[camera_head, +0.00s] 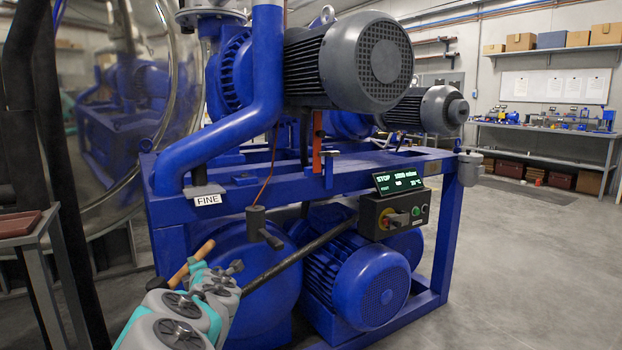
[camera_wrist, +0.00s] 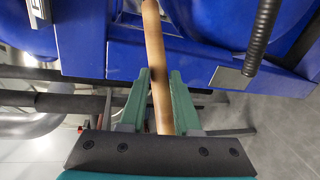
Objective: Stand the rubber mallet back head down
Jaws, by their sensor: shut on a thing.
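The rubber mallet shows only as a plain tan wooden handle (camera_wrist: 154,42) in the wrist view. It runs from the top edge down between the fingers of my gripper (camera_wrist: 160,76). The two green fingers are shut on the handle, one on each side. In the head view a short slanted piece of the handle (camera_head: 191,263) shows at lower left, beside my arm.
A blue pump frame (camera_head: 345,180) with motors fills the middle, close to my arm. A control box (camera_head: 393,215) hangs on its front. A grey stand with a reddish top (camera_head: 22,222) is at far left. Open floor (camera_head: 530,265) lies to the right.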

